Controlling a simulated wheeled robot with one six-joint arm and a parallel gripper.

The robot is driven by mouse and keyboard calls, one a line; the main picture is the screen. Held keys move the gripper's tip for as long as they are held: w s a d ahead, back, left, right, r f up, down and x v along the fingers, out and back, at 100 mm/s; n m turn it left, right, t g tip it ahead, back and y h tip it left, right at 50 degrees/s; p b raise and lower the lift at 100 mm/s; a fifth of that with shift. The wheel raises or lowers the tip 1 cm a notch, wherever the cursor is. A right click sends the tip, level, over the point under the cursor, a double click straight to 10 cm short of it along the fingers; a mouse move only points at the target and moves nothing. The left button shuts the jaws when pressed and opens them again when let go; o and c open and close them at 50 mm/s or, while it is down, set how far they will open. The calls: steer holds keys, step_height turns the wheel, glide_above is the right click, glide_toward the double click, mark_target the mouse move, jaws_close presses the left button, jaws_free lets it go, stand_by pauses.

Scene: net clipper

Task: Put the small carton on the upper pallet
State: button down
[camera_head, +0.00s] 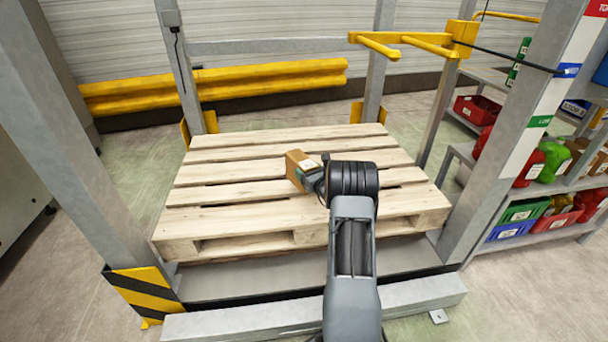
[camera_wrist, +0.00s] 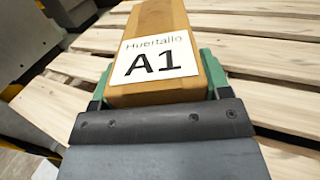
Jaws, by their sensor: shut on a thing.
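The small brown carton (camera_head: 299,167) is held in my gripper (camera_head: 311,180) over the wooden pallet (camera_head: 230,194) in the head view. In the wrist view the carton (camera_wrist: 158,28) bears a white label reading "Huertallo A1". The green fingers of my gripper (camera_wrist: 155,85) are shut on its two sides. Pallet slats show behind and beneath the carton. I cannot tell whether the carton touches the slats or hangs just above them. My arm hides part of the pallet's front right.
Grey posts (camera_head: 82,130) frame the pallet at its corners. A yellow rail (camera_head: 215,85) runs behind, and yellow prongs (camera_head: 405,43) stick out at the upper right. A shelf with coloured bins (camera_head: 520,211) stands at right. The rest of the pallet top is bare.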

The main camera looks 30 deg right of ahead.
steer(key=shift+d, duration=0.1)
steer(key=shift+f+b, duration=1.75)
steer(key=shift+f, duration=1.4)
steer(key=shift+f+b, duration=0.55)
steer(key=shift+f, duration=0.05)
